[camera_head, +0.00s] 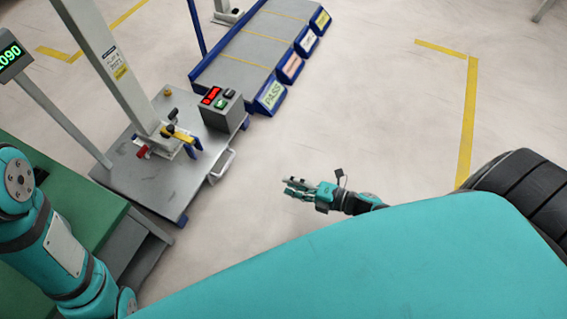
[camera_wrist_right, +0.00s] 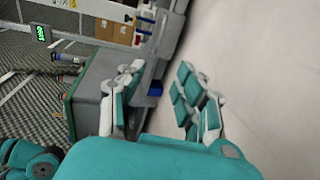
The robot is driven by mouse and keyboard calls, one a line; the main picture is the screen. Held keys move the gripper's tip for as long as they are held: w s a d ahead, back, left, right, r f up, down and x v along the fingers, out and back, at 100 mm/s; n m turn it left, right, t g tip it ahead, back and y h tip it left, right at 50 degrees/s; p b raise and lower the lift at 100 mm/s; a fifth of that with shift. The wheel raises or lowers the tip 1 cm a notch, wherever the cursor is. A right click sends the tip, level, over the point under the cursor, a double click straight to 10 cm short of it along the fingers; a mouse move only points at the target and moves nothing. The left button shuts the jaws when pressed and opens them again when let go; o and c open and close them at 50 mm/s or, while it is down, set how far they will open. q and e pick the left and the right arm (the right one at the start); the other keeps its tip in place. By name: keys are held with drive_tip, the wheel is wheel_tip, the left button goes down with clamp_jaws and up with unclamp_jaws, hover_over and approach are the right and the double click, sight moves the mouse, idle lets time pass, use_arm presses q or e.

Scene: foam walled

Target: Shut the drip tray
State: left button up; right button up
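No part is clearly recognisable as the drip tray. A pale handle (camera_head: 222,164) sticks out from the right side of the grey test stand base (camera_head: 150,185). A grey box-like part (camera_head: 140,243) juts out beside the green bench, and I cannot tell if it is a tray. My right gripper (camera_head: 298,188) is to the right of the handle, apart from it and over bare floor. In the right wrist view its two fingers (camera_wrist_right: 160,74) are spread with nothing between them. My left arm shows at the left, but its gripper is not in view.
The green bench (camera_head: 75,205) stands at the lower left. The stand carries a column (camera_head: 108,65) and a small control box (camera_head: 222,112). A blue-edged grey platform (camera_head: 250,55) with a PASS label lies behind. Floor right of the stand is clear.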

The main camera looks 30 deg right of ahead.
drive_tip(key=v, duration=0.8)
drive_tip(key=shift+s, duration=0.25)
drive_tip(key=shift+d, duration=0.15)
